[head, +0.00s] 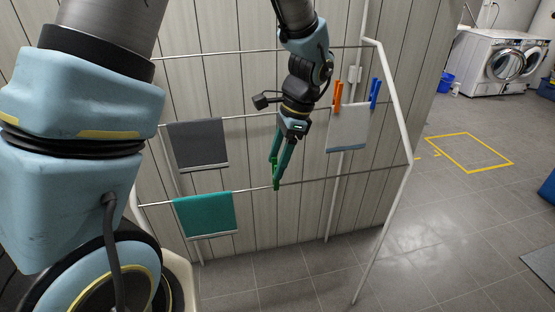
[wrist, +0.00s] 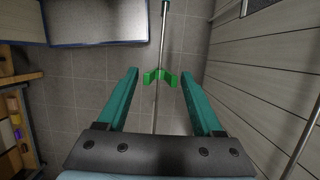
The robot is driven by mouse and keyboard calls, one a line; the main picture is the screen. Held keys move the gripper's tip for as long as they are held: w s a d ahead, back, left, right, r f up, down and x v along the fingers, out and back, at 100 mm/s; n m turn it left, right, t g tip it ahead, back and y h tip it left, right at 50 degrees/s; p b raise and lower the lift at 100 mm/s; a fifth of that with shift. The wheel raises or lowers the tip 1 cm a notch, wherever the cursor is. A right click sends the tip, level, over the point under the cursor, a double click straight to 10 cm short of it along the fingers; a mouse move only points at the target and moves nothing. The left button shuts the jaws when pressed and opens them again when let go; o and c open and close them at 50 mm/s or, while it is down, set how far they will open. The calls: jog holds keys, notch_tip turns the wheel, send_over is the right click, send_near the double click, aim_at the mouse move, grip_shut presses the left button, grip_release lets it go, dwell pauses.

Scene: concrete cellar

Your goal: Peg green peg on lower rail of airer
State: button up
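The green peg (head: 276,179) sits on the lower rail (head: 322,177) of the airer, right of the teal cloth (head: 207,215). In the wrist view the peg (wrist: 161,77) straddles the thin rail (wrist: 162,45), its two arms spread to either side. My gripper (head: 279,160) is just above the rail. In the wrist view its two teal fingers (wrist: 160,74) are wide apart, one on each side of the peg, with a gap to both. My gripper is open and holds nothing. In the head view the fingers partly overlap the peg.
A grey cloth (head: 197,146) hangs on the middle rail at left. A white cloth (head: 348,128) hangs at right with an orange peg (head: 338,96) and a blue peg (head: 375,93). A panelled wall (head: 260,240) stands close behind. Floor at right is clear.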

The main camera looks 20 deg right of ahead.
jog(key=shift+o, duration=0.9)
jog(key=b+v, duration=0.2)
jog(key=v, duration=0.8)
jog(key=shift+r, duration=0.35)
jog(key=a+f+n+h, duration=0.1)
jog(key=a+f+n, duration=0.2)
jog(key=a+n, duration=0.6)
jog(key=w+a+f+n+t+h, duration=0.1)
jog(key=a+f+n, duration=0.3)
jog(key=a+n, duration=0.5)
jog(key=a+h, duration=0.1)
jog(key=a, duration=0.9)
jog(key=shift+w+a+h, duration=0.25)
jog(key=shift+a+h, duration=0.05)
jog(key=shift+f, duration=0.1)
